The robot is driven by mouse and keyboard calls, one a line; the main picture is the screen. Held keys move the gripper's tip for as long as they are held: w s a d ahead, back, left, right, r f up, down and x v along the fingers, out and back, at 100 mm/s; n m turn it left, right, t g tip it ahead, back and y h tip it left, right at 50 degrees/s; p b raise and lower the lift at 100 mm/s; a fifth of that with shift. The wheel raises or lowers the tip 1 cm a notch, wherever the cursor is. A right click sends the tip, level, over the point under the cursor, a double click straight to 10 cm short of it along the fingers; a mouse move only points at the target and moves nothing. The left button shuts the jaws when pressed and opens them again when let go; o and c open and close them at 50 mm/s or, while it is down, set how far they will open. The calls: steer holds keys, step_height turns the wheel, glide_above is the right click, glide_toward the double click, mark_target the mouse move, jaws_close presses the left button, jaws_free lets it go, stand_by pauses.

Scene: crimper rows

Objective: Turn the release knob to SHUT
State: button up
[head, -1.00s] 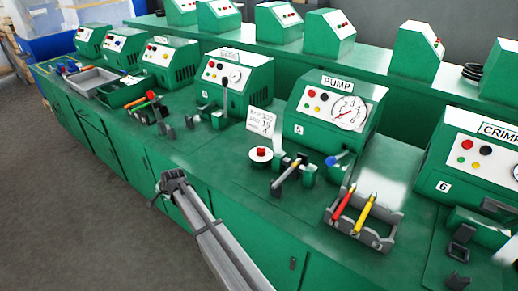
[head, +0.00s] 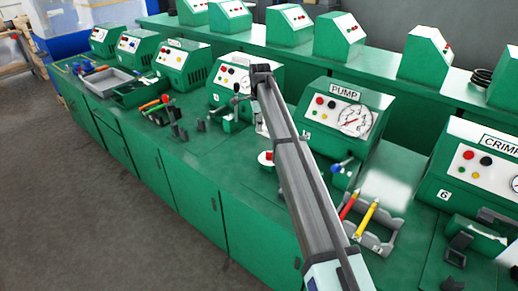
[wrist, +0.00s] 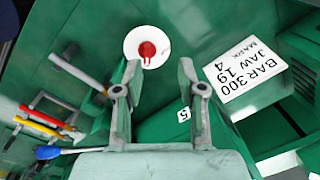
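A red knob (head: 265,157) stands on a round white plate on the green bench, in front of the PUMP box (head: 345,115). My arm partly covers this spot in the head view.
A white card reading BAR 300, JAW 19 (wrist: 245,75) stands close right of the plate in the wrist view. A grey bar handle (wrist: 78,70) and a blue-ended lever (wrist: 47,152) are to the left. A rack holds red and yellow tools (head: 366,218).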

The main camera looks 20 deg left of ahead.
step_height(320, 180, up, 3)
steer(key=m, duration=0.1)
glide_above(269, 153)
steer(key=shift+g+h, duration=0.3)
steer(key=shift+h, duration=0.1)
step_height(269, 153, down, 17)
steer(key=p, duration=0.5)
steer(key=shift+w+a, duration=0.1)
steer(key=shift+c, duration=0.3)
jaws_close()
